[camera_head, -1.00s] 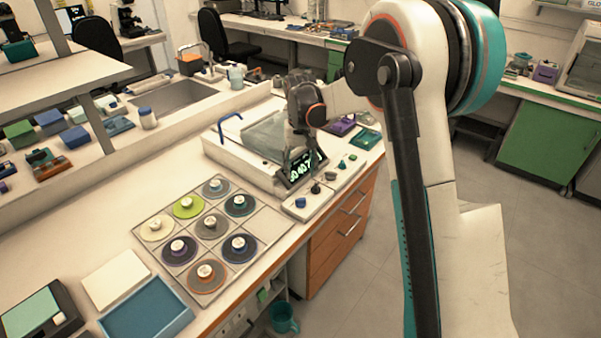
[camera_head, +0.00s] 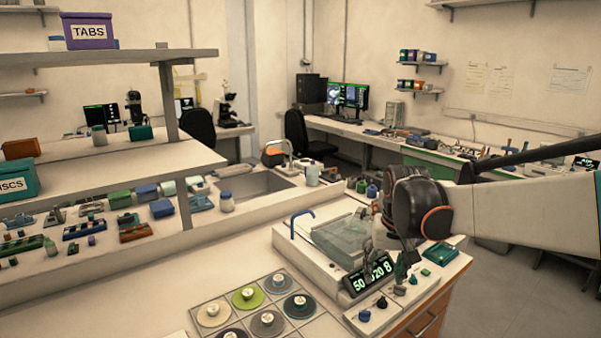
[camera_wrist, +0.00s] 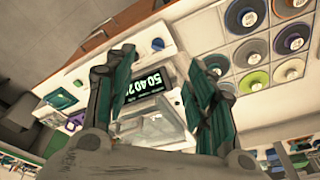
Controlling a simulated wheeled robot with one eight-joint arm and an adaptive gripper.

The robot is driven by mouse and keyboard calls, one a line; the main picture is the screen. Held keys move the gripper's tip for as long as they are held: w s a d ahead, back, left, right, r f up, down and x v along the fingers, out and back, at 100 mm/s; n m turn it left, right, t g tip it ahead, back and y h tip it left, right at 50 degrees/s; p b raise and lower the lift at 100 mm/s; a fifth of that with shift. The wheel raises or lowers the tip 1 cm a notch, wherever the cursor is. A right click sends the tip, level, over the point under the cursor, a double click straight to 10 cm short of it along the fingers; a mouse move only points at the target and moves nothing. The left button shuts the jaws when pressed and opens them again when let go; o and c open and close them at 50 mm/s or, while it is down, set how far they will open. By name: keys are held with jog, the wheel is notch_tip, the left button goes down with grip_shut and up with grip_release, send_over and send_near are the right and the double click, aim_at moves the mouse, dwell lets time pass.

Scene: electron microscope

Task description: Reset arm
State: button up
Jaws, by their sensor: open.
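My gripper (camera_head: 388,264) hangs over the front right of the white bench machine (camera_head: 315,262). In the wrist view its two green-padded fingers (camera_wrist: 160,65) stand apart with nothing between them. The machine's lit number display (camera_head: 370,280) shows just beside the fingers in the head view, and it shows between them in the wrist view (camera_wrist: 147,80). The machine's clear cover (camera_head: 345,240) is partly hidden by my gripper. My arm comes in from the right edge. Whether the fingers touch the machine cannot be told.
A tray of round coloured discs (camera_head: 205,300) lies left of the machine. A green dish (camera_head: 440,254) sits at its right. Shelves with boxes stand at left, with a sink (camera_head: 252,186) behind. Floor (camera_head: 480,300) is clear at lower right.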

jog(key=s+r+n+t, duration=0.1)
jog(key=s+t, duration=0.3)
jog(key=s, duration=2)
jog(key=shift+r+t, duration=0.15)
jog(key=shift+t, duration=0.15)
